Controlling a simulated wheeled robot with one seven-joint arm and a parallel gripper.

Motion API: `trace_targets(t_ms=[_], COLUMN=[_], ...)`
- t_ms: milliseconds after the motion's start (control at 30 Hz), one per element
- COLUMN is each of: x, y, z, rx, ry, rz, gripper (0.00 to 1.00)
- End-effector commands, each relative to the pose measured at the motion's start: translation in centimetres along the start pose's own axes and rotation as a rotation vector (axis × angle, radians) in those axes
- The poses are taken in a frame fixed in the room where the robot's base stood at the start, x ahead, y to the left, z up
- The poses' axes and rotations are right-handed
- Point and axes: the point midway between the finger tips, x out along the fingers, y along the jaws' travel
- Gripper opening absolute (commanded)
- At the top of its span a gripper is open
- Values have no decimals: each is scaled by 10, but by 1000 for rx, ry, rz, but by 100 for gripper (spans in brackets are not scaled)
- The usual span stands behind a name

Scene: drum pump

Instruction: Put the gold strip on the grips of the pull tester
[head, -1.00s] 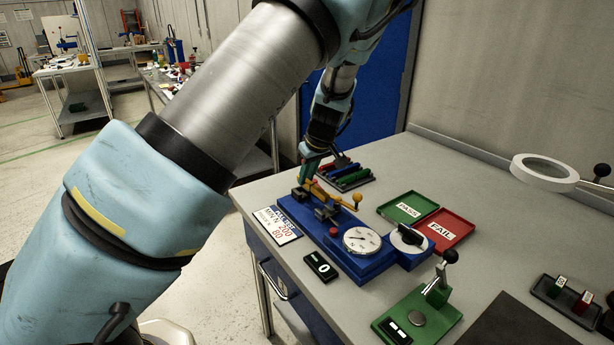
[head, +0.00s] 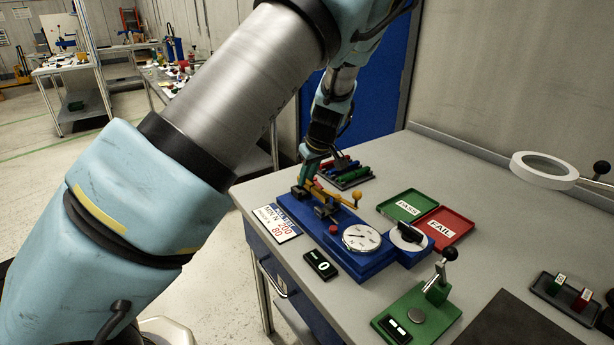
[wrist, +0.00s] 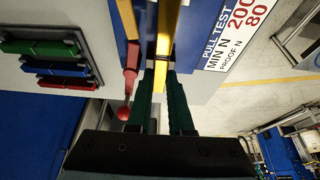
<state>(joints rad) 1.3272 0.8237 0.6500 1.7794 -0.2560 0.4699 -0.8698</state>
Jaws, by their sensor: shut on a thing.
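My gripper (wrist: 162,85) has green fingers and is shut on the gold strip (wrist: 165,45), whose near end is between the fingertips. The strip runs up the wrist view over the blue pull tester (head: 372,262). In the head view my gripper (head: 308,182) is low at the tester's far left end. The tester carries a round dial (head: 361,238) and dark grips (head: 326,209). I cannot tell whether the strip touches the grips. A second yellow bar (wrist: 128,18), with a red end, lies beside the strip, apart from it.
A rack of coloured bars (head: 348,173) stands behind my gripper. A green PASS tray (head: 400,208) and a red FAIL tray (head: 446,230) are right of the tester. A PULL TEST card (head: 277,224) lies in front. A green fixture (head: 417,318) stands nearer.

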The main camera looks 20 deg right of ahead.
Motion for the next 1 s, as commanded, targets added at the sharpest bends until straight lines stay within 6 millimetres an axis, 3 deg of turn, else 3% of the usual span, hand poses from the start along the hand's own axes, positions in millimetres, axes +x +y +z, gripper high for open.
trace_targets(t_ms=[1000], x=[14], y=[0], z=[6], rx=[0], ry=[-1], rz=[-1], gripper=[0])
